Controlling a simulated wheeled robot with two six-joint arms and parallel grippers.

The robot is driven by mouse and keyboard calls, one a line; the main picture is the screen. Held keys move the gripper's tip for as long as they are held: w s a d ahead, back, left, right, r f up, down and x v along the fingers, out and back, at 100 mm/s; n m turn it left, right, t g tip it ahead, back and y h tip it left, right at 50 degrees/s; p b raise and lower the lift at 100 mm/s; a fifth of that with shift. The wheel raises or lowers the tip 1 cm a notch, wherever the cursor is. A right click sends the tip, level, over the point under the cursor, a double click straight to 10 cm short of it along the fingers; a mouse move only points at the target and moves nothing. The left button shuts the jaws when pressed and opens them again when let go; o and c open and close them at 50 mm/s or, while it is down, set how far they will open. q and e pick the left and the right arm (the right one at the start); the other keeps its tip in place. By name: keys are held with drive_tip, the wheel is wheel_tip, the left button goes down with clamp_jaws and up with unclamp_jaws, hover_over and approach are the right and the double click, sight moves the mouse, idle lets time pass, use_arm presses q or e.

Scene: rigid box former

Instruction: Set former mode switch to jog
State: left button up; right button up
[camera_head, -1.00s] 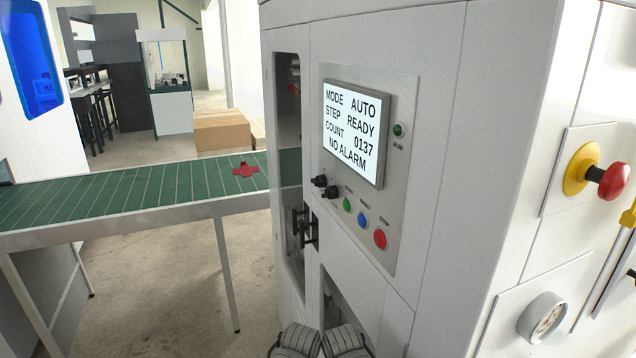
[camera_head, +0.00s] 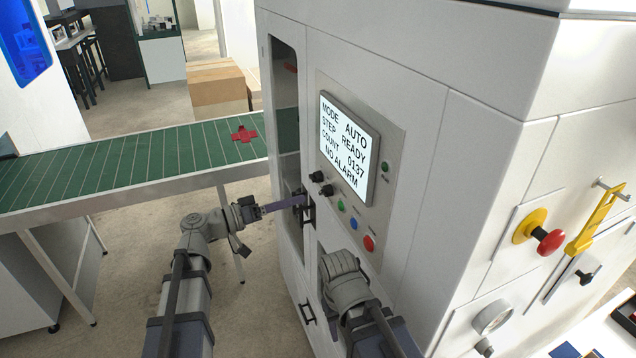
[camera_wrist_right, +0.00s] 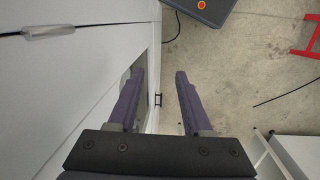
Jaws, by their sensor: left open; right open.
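The white box former has a control panel with a lit screen (camera_head: 347,148) reading MODE AUTO, STEP READY, COUNT 0137, NO ALARM. Below the screen's left side are two black knobs, an upper one (camera_head: 316,177) and a lower one (camera_head: 327,190). Their labels are too small to read, so I cannot tell which is the mode switch. My left gripper (camera_head: 284,206) is open, below and left of the knobs, by the black door handle (camera_head: 309,210). In the head view my right arm rises before the former, its gripper hidden. The right wrist view shows my right gripper (camera_wrist_right: 160,78) open and empty.
Green, blue and red buttons (camera_head: 369,243) run right of the knobs. A red emergency stop (camera_head: 550,242) and yellow lever (camera_head: 597,218) are on the side face. A green conveyor (camera_head: 120,170) carrying a red cross-shaped piece (camera_head: 244,134) meets the former at left.

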sight(320, 192)
use_arm(q)
drive_tip(key=shift+x, duration=3.95)
clamp_jaws()
